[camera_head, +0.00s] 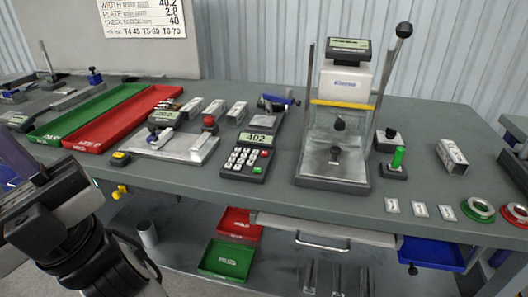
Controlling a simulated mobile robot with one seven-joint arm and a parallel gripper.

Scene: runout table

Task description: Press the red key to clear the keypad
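The keypad (231,169) is a dark unit lying on the grey table near its front edge, left of the middle. Its lit display (260,139) reads what looks like 402.
A clamp fixture (180,146) stands left of the keypad, and a tall lever press (335,182) close on its right. Green (88,112) and red (105,137) trays lie at the back left. A small yellow-topped block (120,159) sits near the front edge.

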